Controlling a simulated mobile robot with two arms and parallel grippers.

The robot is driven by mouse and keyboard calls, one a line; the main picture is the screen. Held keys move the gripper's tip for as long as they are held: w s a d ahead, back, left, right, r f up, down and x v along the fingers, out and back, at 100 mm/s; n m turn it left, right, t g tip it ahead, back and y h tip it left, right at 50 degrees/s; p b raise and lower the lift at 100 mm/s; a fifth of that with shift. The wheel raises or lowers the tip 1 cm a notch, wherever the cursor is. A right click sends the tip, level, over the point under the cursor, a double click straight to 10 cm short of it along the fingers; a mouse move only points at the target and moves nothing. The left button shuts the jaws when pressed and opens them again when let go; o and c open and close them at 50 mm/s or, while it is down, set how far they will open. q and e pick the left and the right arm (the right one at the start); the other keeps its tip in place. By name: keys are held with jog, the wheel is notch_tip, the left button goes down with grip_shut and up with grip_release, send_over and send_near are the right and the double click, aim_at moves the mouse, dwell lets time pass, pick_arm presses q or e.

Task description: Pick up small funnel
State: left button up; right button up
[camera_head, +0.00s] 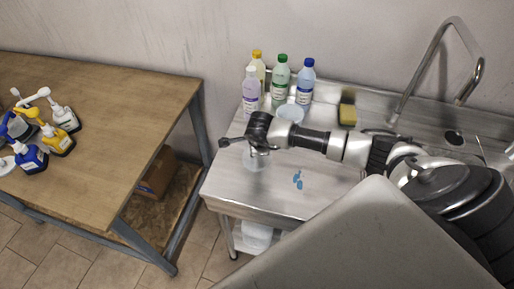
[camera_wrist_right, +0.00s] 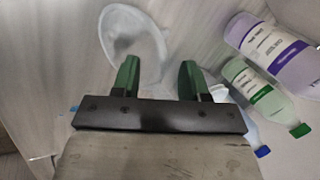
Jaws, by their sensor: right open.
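A small translucent whitish funnel (camera_head: 254,160) is on the steel counter, directly under my right gripper (camera_head: 258,148), which partly hides it. In the right wrist view the pale funnel (camera_wrist_right: 108,32) shows its round rim beyond and between the two green-black fingertips of the right gripper (camera_wrist_right: 159,66). The right gripper is open, with nothing visibly clamped between its fingers. I cannot tell whether a finger touches the funnel. A second pale bluish, round, bowl-like piece (camera_head: 291,112) sits farther back, in front of the bottles. My left gripper is in neither view.
Several bottles, including a purple-labelled one (camera_head: 251,92) and a green one (camera_head: 280,78), stand at the counter's back. A sponge (camera_head: 347,115) and tall faucet (camera_head: 440,60) are to the right. Small blue pieces (camera_head: 298,180) lie near the front. A wooden table (camera_head: 110,125) stands left.

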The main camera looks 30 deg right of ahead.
jog(key=shift+x, duration=0.8)
grip_shut()
jog(key=shift+r, duration=0.1)
